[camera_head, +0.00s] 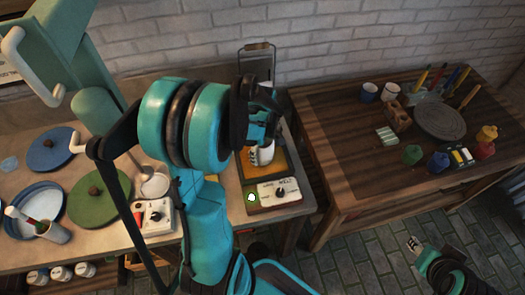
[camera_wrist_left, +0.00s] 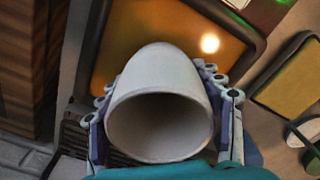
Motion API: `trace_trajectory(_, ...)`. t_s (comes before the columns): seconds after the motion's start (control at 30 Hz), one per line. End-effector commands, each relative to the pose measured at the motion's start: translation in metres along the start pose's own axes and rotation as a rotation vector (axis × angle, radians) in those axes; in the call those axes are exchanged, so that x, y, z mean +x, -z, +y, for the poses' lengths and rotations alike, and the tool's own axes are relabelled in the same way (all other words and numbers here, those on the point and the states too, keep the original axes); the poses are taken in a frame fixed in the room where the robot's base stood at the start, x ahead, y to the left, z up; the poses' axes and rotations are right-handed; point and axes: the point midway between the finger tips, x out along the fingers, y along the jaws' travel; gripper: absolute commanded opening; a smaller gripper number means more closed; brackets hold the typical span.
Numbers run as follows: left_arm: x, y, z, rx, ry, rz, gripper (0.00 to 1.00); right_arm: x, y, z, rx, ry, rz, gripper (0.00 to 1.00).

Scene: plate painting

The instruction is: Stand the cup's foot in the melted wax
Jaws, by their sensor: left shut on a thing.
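My left gripper (camera_head: 262,140) is shut on a white cup (camera_head: 265,153). In the left wrist view the cup (camera_wrist_left: 160,105) sits between the two fingers, its open mouth facing the camera and its foot end pointing toward the wax pan. The melted wax (camera_wrist_left: 150,45) is an amber, shiny pool in a dark-rimmed square pan (camera_head: 241,171) on the heater. The cup is over the wax in both views; whether its foot touches the wax is hidden. My right gripper (camera_head: 413,243) is at the lower right, over the floor, apart from everything; its finger gap is too small to judge.
The heater's control panel (camera_head: 279,193) has a dial and a lit green lamp. A small white dial box (camera_head: 154,217) and a green disc (camera_head: 92,198) lie to the left. A wooden table (camera_head: 345,180) with paint pots and a grey turntable (camera_head: 440,118) stands at the right.

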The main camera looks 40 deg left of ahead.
Motion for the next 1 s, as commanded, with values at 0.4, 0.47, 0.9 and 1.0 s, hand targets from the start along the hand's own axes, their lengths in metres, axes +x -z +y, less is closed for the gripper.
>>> trace_trajectory(0.4, -0.002, 0.000, 0.000, 0.000, 0.000, 0.000, 0.27, -0.001, 0.001, 0.000, 0.000, 0.000, 0.000, 0.40)
trace_trajectory(0.47, -0.004, 0.000, 0.000, 0.000, 0.000, 0.000, 0.27, -0.003, 0.002, 0.000, 0.000, 0.000, 0.000, 0.40)
trace_trajectory(0.9, -0.032, 0.000, 0.000, 0.000, 0.000, 0.000, 0.27, -0.020, 0.015, 0.000, 0.000, 0.000, 0.000, 0.40)
trace_trajectory(1.0, -0.038, 0.000, 0.000, 0.000, 0.000, 0.000, 0.27, -0.024, 0.017, 0.000, 0.000, 0.000, 0.000, 0.40)
